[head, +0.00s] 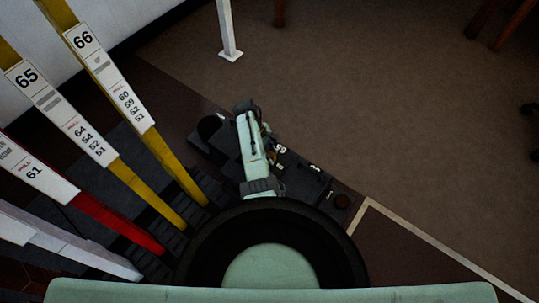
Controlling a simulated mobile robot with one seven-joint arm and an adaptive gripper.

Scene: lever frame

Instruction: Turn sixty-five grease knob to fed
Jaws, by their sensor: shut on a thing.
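The sixty-five lever (80,140) is yellow and leans at the left, with a white plate marked 65. A dark block (300,172) with small white number labels lies low to its right. My pale green arm reaches over this block. My gripper (265,131) shows only in part at the far side of the arm, beside small brass-coloured parts. It is shut on a small part at the block, apparently the grease knob, which is mostly hidden by my arm and gripper. The knob's setting and its fed mark cannot be read.
Lever 66 (130,95), yellow, and lever 61 (85,205), red, stand beside lever 65. A white lever (65,243) is at the lower left. A white post (228,30) stands at the back. Brown floor (420,130) to the right is open.

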